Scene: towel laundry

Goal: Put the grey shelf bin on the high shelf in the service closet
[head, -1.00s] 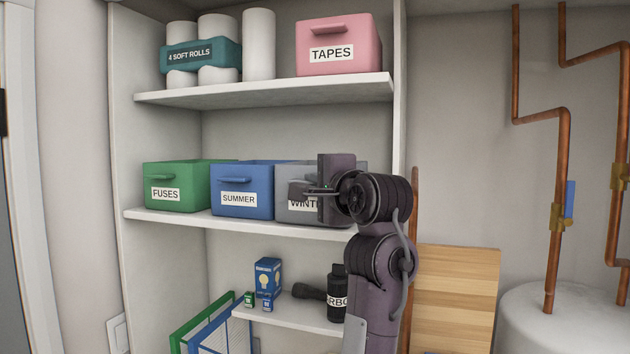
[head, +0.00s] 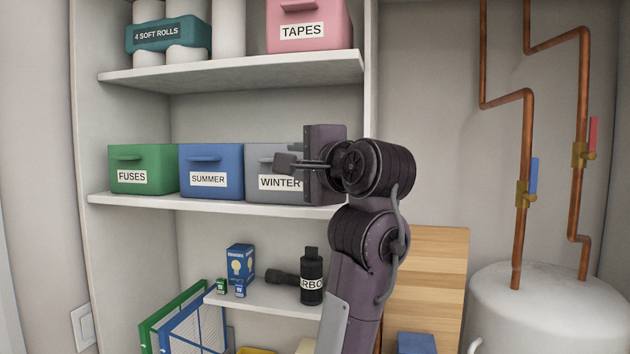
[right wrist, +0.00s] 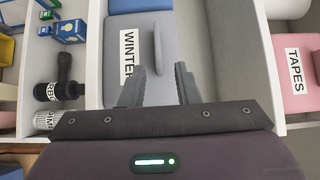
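The grey bin (head: 258,158) labelled WINTER stands on the middle shelf (head: 215,207), to the right of the blue SUMMER bin. My right gripper (head: 287,163) is in front of the bin and covers its right part in the head view. In the right wrist view the grey bin (right wrist: 172,70) shows with its front handle (right wrist: 157,47). The two fingers of my right gripper (right wrist: 166,84) are apart, with the handle just beyond their tips and nothing held. The high shelf (head: 235,75) is above. My left gripper is not in view.
A green FUSES bin (head: 142,165) and blue SUMMER bin (head: 212,165) fill the middle shelf's left. Copper pipes (head: 520,190) stand right.

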